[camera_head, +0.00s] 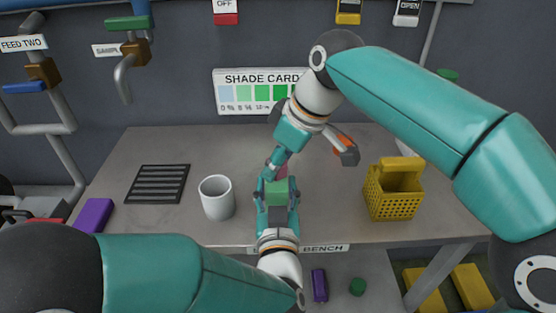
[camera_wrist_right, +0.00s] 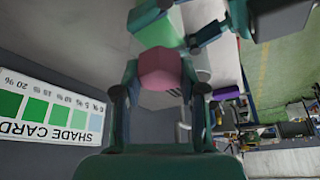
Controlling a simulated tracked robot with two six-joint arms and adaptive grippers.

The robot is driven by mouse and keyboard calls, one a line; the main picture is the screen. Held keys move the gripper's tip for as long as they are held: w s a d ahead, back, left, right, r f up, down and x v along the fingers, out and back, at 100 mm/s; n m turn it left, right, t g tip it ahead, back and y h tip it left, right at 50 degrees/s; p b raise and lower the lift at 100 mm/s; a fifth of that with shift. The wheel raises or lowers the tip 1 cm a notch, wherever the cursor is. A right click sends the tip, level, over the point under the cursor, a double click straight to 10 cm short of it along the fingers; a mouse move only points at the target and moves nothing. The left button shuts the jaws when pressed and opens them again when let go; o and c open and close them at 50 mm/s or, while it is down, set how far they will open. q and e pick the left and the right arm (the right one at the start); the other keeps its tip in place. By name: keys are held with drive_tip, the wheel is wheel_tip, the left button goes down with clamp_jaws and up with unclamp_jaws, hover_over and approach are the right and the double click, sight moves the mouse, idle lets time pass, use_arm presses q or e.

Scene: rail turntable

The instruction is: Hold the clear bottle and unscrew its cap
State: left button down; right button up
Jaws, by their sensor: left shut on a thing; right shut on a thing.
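The bottle shows as a green body (camera_head: 278,187) between the fingers of my left gripper (camera_head: 277,193), which is shut on it over the bench. It also shows pale green in the right wrist view (camera_wrist_right: 157,27). A pink, faceted cap (camera_wrist_right: 161,70) sits between the fingers of my right gripper (camera_wrist_right: 160,82), which is shut on it. In the head view the cap is mostly hidden behind my right gripper (camera_head: 275,163). Cap and bottle are close together and roughly in line; I cannot tell whether they still touch.
A white cup (camera_head: 217,198) stands left of the grippers, with a black grate (camera_head: 157,184) and a purple block (camera_head: 93,214) farther left. A yellow basket (camera_head: 393,193) stands on the right. The shade card (camera_head: 262,92) is on the wall behind.

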drive_tip(key=shift+c, duration=0.4)
drive_tip(key=n+g, duration=0.1)
drive_tip(key=n, duration=0.1)
drive_tip(key=n+g, duration=0.1)
drive_tip(key=n, duration=0.2)
drive_tip(key=shift+w+n+y, duration=0.15)
drive_tip(key=shift+n+y, duration=0.15)
drive_tip(key=shift+y, duration=0.1)
drive_tip(key=shift+n, duration=0.4)
drive_tip(key=n+g, duration=0.1)
drive_tip(key=n, duration=0.2)
drive_tip(key=shift+g, duration=0.3)
drive_tip(key=shift+n+g+h, duration=0.3)
drive_tip(key=shift+n+g, duration=0.1)
drive_tip(key=shift+n, duration=0.9)
drive_tip(key=o, duration=1.3)
drive_tip(key=shift+o, duration=0.2)
